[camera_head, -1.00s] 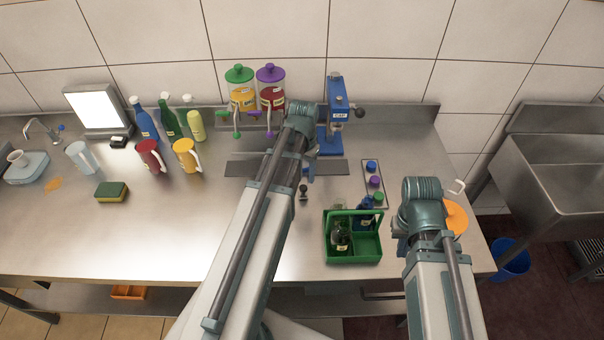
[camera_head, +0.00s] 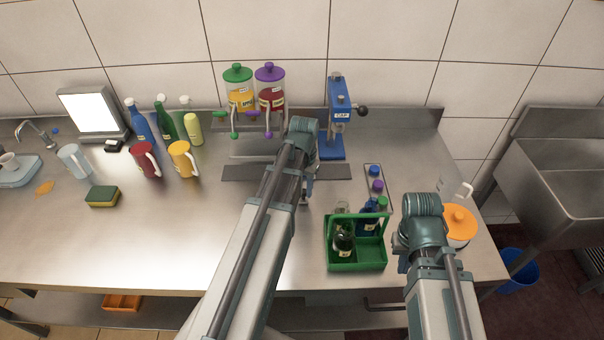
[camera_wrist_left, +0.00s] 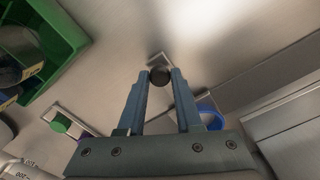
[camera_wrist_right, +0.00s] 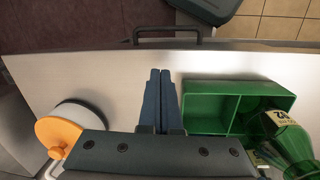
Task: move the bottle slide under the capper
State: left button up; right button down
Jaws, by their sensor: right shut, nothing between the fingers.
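The blue capper (camera_head: 338,118) stands at the back of the table, marked CAP. The dark slide rail (camera_head: 245,172) runs left to right in front of it. My left gripper (camera_head: 306,196) is at the rail's front edge. In the left wrist view the black knob (camera_wrist_left: 160,75) sits between the left gripper's fingertips (camera_wrist_left: 160,73); whether they touch it is unclear. A blue ring-shaped piece (camera_wrist_left: 212,120) shows beyond the right finger. The rest of the slide is mostly hidden by my left arm. My right gripper (camera_wrist_right: 160,72) is shut and empty above the table's front right.
A green crate (camera_head: 357,267) with bottles stands between my arms. A tray of coloured caps (camera_head: 375,186) lies behind it. An orange-lidded pot (camera_head: 459,222) is beside my right wrist. Two dispensers (camera_head: 255,90) stand left of the capper. The table's left front is clear.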

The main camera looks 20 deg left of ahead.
pick_arm(q)
grip_shut()
jog(key=shift+w+d, duration=0.45)
jog(key=shift+d, duration=0.45)
jog(key=shift+w+d, duration=0.45)
jog(key=shift+d, duration=0.5)
jog(key=shift+w+d, duration=0.45)
jog(key=shift+d, duration=0.45)
jog(key=shift+w+d, duration=0.3)
jog(key=shift+d, duration=0.35)
jog(key=shift+w+d, duration=0.35)
jog(key=shift+d, duration=0.35)
jog(key=shift+w+d, duration=0.3)
jog(key=shift+d, duration=0.35)
jog(key=o, duration=0.9)
grip_release()
notch_tip(320, 180, up, 14)
jog(key=p, duration=1.4)
pick_arm(e)
notch_tip(320, 180, up, 14)
